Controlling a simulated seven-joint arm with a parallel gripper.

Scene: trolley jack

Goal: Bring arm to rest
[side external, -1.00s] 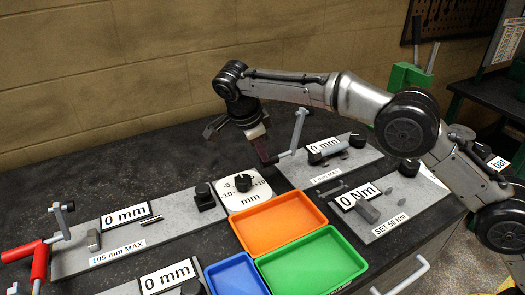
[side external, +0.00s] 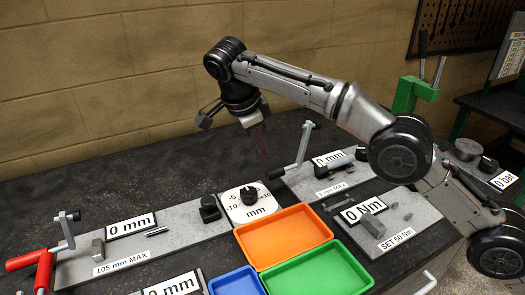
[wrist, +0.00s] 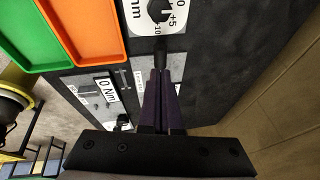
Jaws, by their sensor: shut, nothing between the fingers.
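My gripper (side external: 261,141) hangs above the dark bench top (side external: 160,178) in the side external view, behind the round mm dial (side external: 249,202). Its purple fingers point down, are shut together and hold nothing. In the wrist view the shut fingers (wrist: 163,78) reach up the picture toward the dial plate (wrist: 158,12). The fingers stand apart from the dial and from the grey crank handle (side external: 303,145) to their right.
Orange (side external: 282,236), green (side external: 318,272) and blue (side external: 236,283) trays lie in front of the dial. Plates with gauges flank them. A red-handled crank (side external: 35,260) stands at left. A block wall (side external: 140,70) rises behind; the bench's back left is clear.

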